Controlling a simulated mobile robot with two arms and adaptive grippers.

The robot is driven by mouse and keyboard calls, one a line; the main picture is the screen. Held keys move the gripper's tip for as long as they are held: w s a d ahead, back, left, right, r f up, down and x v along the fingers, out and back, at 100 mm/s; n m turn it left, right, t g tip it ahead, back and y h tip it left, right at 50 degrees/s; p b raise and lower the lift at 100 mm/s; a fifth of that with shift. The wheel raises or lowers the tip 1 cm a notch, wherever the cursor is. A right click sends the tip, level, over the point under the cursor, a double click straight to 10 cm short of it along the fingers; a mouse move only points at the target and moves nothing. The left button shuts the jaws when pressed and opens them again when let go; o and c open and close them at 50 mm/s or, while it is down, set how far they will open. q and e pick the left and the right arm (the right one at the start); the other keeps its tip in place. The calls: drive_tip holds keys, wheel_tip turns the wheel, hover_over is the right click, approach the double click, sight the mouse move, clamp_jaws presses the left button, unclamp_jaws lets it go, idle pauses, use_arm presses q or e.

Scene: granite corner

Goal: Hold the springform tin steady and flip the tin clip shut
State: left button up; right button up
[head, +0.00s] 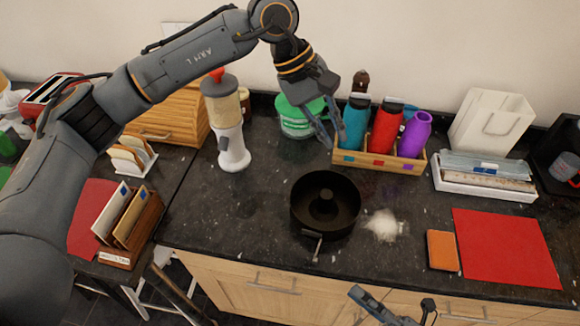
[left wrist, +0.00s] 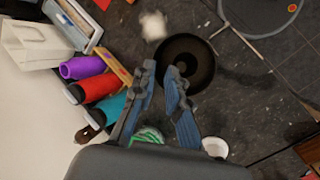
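The dark round springform tin (head: 353,213) stands upright on the granite counter, with a raised tube in its middle. The tin clip (head: 318,242) is a small metal lever on its front side, sticking out from the wall toward the counter's front edge. The tin also shows in the left wrist view (left wrist: 205,68), past my fingertips. My left gripper (head: 332,136) is open and empty, above and behind the tin, close to the bottles. My right gripper (head: 398,306) is at the bottom edge, in front of the counter; its fingers look apart and empty, and neither gripper touches the tin.
A wooden crate (head: 347,159) with teal, red and purple bottles stands behind the tin. A green-banded jar (head: 296,118) and a white dispenser (head: 232,145) are to the left. White powder (head: 384,225), an orange pad (head: 442,250) and a red mat (head: 505,248) lie right. Counter left of the tin is clear.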

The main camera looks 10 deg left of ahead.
use_arm(q)
drive_tip(key=a+f+m+y, duration=0.1)
drive_tip(key=a+f+y, duration=0.1)
drive_tip(key=f, duration=0.7)
drive_tip(key=a+f+y, duration=0.1)
drive_tip(key=a+f, duration=0.2)
drive_tip(key=f, duration=0.6)
drive_tip(key=a+f+m+y, duration=0.1)
drive_tip(key=a+f+y, duration=0.1)
drive_tip(key=f, duration=0.7)
drive_tip(key=shift+w+a+m+y, duration=0.3)
drive_tip(key=shift+w+a, duration=0.1)
clamp_jaws()
use_arm(e)
drive_tip(key=shift+a, duration=0.1)
drive_tip(key=shift+c, duration=0.4)
